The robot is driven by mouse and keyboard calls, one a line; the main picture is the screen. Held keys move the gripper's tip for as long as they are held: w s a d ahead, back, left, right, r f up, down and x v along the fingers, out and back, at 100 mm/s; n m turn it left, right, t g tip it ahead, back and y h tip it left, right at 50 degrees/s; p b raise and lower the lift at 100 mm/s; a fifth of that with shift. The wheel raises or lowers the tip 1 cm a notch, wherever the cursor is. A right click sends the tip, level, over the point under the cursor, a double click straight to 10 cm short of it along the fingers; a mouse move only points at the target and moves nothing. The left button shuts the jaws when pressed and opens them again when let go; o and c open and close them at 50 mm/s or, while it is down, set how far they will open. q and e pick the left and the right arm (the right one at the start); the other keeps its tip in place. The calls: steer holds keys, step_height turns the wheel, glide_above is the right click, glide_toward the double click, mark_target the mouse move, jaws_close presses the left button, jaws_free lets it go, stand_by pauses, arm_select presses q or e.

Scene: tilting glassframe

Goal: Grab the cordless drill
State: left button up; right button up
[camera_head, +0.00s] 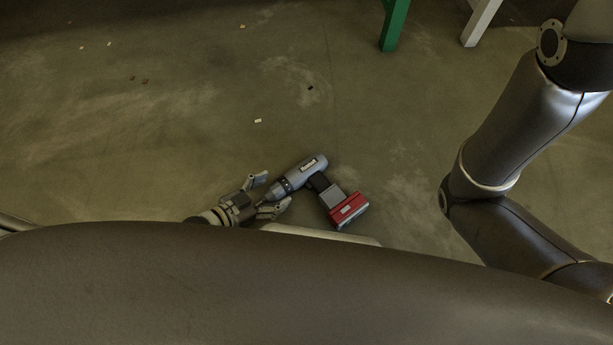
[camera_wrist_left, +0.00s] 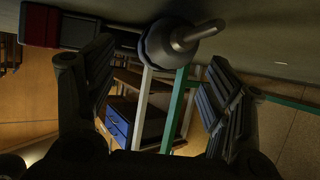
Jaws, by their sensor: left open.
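The cordless drill (camera_head: 305,172) is grey, with a black grip and a red-and-grey battery (camera_head: 349,209). It appears to lie on its side on the concrete floor, chuck toward the lower left in the head view. My left gripper (camera_head: 272,192) is open beside the chuck end, its fingers spread and empty. In the left wrist view the drill's chuck and bit (camera_wrist_left: 185,40) show at the top, with the red battery at upper left. The open left gripper (camera_wrist_left: 160,78) frames the lower view; the drill is above the space between its fingers. My right gripper is out of view.
The floor (camera_head: 180,110) around the drill is mostly clear, with small scraps. A green leg (camera_head: 394,24) and a white leg (camera_head: 481,22) stand at the back. The left wrist view shows a shelf with blue drawers (camera_wrist_left: 117,124). My right arm occupies the right side.

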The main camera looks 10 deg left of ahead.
mark_target(282, 185)
arm_select(q)
steer(key=b+x, duration=0.3)
steer(key=x, duration=0.1)
steer(key=shift+w+f, duration=0.15)
steer(key=shift+f, duration=0.05)
steer(key=shift+w+d+b, duration=0.25)
steer(key=shift+b, duration=0.1)
jaws_close()
steer(key=shift+w+d+r, duration=0.1)
steer(key=shift+w+r, duration=0.05)
steer(key=shift+r, duration=0.05)
